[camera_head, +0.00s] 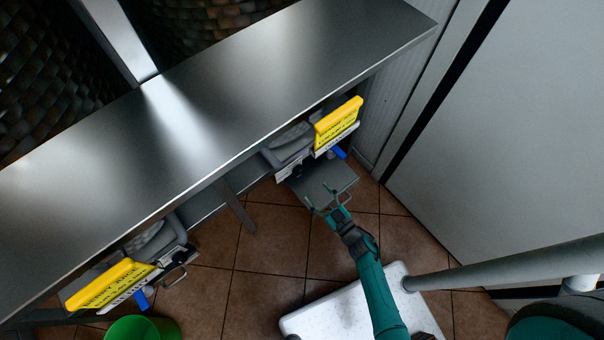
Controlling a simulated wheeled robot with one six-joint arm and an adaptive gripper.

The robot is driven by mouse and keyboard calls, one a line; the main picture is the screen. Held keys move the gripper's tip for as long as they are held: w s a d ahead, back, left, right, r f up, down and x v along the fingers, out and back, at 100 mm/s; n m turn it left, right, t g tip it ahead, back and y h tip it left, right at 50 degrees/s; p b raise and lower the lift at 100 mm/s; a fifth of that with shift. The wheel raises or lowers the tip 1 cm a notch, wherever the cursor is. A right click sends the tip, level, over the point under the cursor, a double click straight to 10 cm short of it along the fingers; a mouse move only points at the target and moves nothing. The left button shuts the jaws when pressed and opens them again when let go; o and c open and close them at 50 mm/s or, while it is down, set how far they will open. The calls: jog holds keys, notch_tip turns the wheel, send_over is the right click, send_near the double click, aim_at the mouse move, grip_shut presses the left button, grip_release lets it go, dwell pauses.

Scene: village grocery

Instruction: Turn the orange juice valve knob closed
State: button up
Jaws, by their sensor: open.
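My gripper (319,198) is open and empty, with its fingers pointing up and left above a grey tray (343,187). Beyond it, under the counter, is a grey unit with a yellow sign (339,122). A blue handle (339,153) and a small dark round part (297,170) show below that sign. I cannot tell which part is the orange juice valve knob or how it is turned. A second similar unit at the lower left has a yellow sign (108,285) and a blue handle (142,300). The gripper appears apart from both blue handles.
A steel counter (220,85) runs above both units, with a leg (238,208) between them. A green bin (140,328) stands at the lower left. A pale wall panel (510,130) closes the right side. Brown tiled floor (270,238) is open between the units.

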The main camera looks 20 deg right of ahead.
aim_at(301, 174)
jog(key=x, duration=0.9)
jog(key=c, duration=1.1)
